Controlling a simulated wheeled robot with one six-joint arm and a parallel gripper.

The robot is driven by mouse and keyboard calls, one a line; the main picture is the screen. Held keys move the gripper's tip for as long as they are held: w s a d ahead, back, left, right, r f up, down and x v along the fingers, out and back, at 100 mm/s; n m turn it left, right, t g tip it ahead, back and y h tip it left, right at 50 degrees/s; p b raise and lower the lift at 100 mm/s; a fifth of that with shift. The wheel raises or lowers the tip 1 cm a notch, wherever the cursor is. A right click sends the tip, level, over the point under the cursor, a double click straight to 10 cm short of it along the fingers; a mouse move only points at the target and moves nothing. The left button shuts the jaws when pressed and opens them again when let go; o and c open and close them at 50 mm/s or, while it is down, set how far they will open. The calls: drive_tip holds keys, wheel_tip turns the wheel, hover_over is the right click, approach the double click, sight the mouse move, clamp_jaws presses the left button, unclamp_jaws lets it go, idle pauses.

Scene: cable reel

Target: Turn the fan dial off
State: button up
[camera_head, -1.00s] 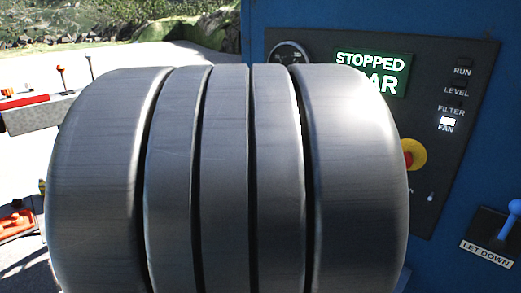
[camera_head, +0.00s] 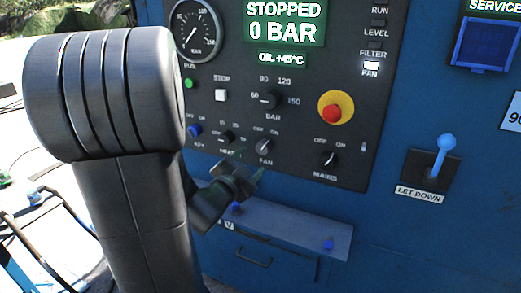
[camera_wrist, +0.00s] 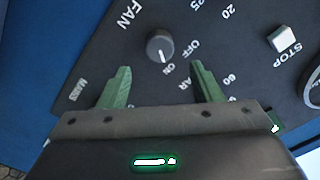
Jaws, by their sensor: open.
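The fan dial (camera_head: 264,145) is a small dark round knob on the black control panel, above the FAN label. In the wrist view the dial (camera_wrist: 160,47) shows a white pointer mark that points toward the ON word rather than OFF. My gripper (camera_head: 247,168) is just below the dial in the head view. In the wrist view its green fingers (camera_wrist: 162,78) are apart and empty, one to each side of the dial's line. The dial lies beyond the fingertips and looks untouched.
A heat dial (camera_head: 227,138) sits left of the fan dial and a mains dial (camera_head: 328,158) to its right. A red and yellow emergency button (camera_head: 335,108) is above right. A ledge (camera_head: 300,228) juts out below the panel. The screen (camera_head: 284,22) reads STOPPED, 0 BAR.

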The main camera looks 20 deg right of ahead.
sight(262, 150)
drive_tip(key=x, duration=0.8)
drive_tip(key=shift+w+d+p, duration=0.3)
drive_tip(key=c, duration=1)
